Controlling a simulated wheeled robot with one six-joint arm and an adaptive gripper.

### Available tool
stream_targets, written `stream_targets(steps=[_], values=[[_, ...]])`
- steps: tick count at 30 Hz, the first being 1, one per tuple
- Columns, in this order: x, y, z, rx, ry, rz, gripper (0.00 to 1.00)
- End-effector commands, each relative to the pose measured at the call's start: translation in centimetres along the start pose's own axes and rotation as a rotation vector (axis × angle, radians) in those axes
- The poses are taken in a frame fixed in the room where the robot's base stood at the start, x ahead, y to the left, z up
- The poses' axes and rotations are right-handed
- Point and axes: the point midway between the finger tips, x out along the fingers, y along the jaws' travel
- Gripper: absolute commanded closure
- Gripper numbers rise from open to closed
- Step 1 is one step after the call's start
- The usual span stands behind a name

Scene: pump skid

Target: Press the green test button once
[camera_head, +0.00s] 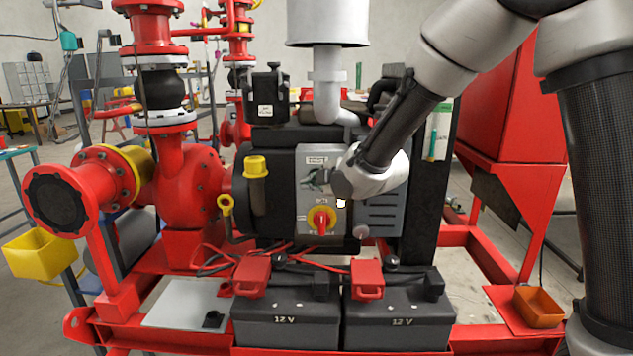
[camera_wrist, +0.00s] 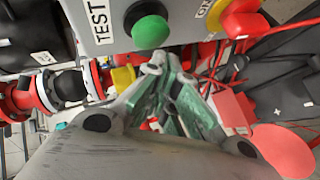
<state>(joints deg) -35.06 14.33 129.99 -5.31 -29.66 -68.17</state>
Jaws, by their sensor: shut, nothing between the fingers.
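The green test button (camera_wrist: 150,32) is a round domed button on the grey control panel (camera_head: 311,190), beside a "TEST" label (camera_wrist: 100,20) in the wrist view. In the head view my gripper and wrist cover the button. My gripper (camera_wrist: 160,68) is shut and empty, with its teal-padded fingertips right beside the button's lower edge in the wrist view. I cannot tell whether they touch it. In the head view my gripper (camera_head: 316,181) is in front of the panel's upper part.
A red and yellow rotary switch (camera_head: 322,220) sits lower on the panel and also shows in the wrist view (camera_wrist: 238,18). A yellow cap (camera_head: 256,166) is at the panel's left. Two 12 V batteries (camera_head: 286,318) with red terminal covers stand below.

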Motion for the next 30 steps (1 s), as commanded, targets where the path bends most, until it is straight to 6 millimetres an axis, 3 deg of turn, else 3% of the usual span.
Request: stream_targets(steps=[30], values=[[0.82,0.64,0.61,0.000,0.000,0.000,1.00]])
